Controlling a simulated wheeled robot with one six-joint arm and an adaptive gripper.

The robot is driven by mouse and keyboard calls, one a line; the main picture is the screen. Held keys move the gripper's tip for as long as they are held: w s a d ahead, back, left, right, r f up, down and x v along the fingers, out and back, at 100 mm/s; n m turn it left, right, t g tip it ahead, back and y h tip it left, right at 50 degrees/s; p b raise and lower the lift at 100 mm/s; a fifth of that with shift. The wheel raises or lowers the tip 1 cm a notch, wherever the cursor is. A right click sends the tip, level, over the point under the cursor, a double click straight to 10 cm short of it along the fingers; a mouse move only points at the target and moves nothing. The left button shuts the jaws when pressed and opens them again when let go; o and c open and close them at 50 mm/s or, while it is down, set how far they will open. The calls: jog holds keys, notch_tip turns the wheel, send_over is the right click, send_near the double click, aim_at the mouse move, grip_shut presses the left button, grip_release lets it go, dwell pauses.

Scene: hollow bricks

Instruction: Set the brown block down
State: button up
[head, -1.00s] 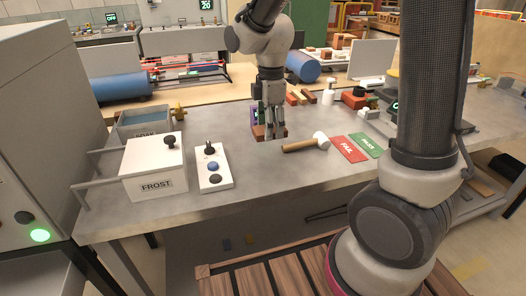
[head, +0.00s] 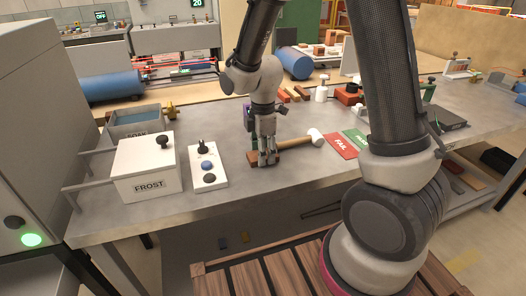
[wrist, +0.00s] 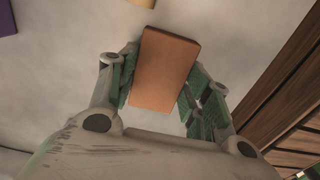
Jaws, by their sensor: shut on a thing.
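The brown block (wrist: 165,68) is between my gripper's green-padded fingers in the wrist view, a plain flat-faced rectangle. My gripper (head: 267,161) is shut on it and points down at the grey table. In the head view the block (head: 254,159) shows low at the fingertips, partly hidden by them. It is close to the tabletop, but I cannot tell whether it touches. The table (head: 225,205) is bare just in front of the gripper.
A mallet (head: 300,140) lies just behind and right of my gripper. A white button panel (head: 208,168) and the FROST box (head: 147,168) stand to the left. The red FAIL card (head: 341,146) is at right. The table's front edge is near.

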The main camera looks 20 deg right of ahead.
jog(key=shift+f, duration=0.15)
jog(key=o, duration=1.1)
notch_tip(320, 180, up, 12)
jog(key=s+d+r+m+t, duration=0.1)
jog(key=s+d+r+m, duration=0.2)
jog(key=s+d+m, duration=0.2)
jog(key=s+d+r+m+t, duration=0.1)
jog(key=s+d+r+m, duration=0.3)
jog(key=s+m, duration=0.3)
jog(key=s+d+r+m+t, duration=0.2)
jog(key=s+d+r+m, duration=0.2)
jog(key=s+d+m, duration=0.2)
jog(key=shift+s, duration=0.55)
